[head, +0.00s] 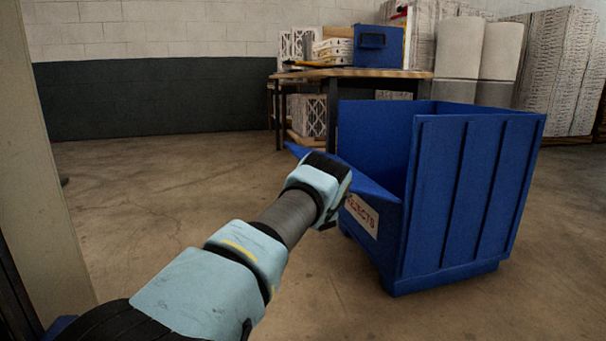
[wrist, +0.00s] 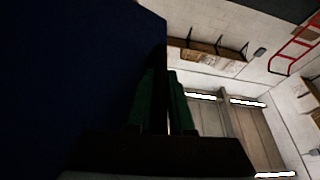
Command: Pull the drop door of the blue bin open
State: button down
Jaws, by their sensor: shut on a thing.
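The blue bin (head: 470,190) stands on the floor at the right of the head view, with its top open. Its drop door (head: 368,181) is tilted outward from the front, above a white label reading "REJECTS" (head: 361,215). My arm reaches to the door, and my wrist covers its middle part. The fingers are hidden behind the wrist in the head view. In the wrist view my gripper (wrist: 160,90) shows dark green fingers shut on the door's edge, with the dark blue door panel (wrist: 75,70) filling the left side.
A table (head: 400,73) with a smaller blue box (head: 378,46) and white boxed filters (head: 333,50) stands behind the bin. Stacked filters and rolls (head: 480,60) line the back right. The floor (head: 180,180) left of the bin is clear. A pale post (head: 50,150) rises at the left.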

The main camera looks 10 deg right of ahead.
dwell(0.3)
jog(key=c, duration=0.8)
grip_release()
